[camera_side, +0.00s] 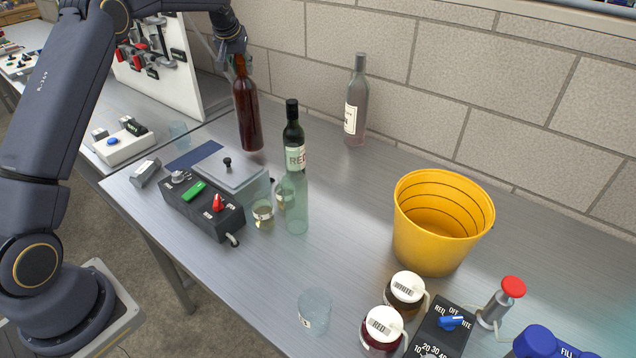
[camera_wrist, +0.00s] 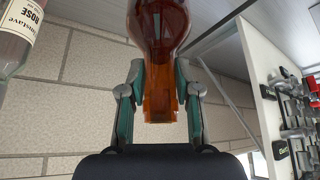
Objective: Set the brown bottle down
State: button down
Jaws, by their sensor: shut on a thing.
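The brown bottle (camera_side: 247,112) hangs upright below my gripper (camera_side: 240,58) in the side view, near the back left of the steel bench. My gripper is shut on its neck. Its base is at or just above the bench top; I cannot tell if it touches. In the wrist view the amber glass of the brown bottle (camera_wrist: 160,30) shows between the two fingers of my gripper (camera_wrist: 160,85). A flat blue mat (camera_side: 193,155) lies on the bench left of and nearer than the bottle.
A control box (camera_side: 202,208) stands in front. A pale bottle (camera_side: 356,105) is near the wall, and a yellow bucket (camera_side: 440,255) farther right.

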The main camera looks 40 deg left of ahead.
aim_at(247, 103)
jog(key=shift+f, duration=1.15)
jog(key=shift+f, duration=0.15)
jog(key=c, duration=0.8)
grip_release()
jog(key=shift+s+f, duration=0.1)
jog(key=shift+f, duration=0.1)
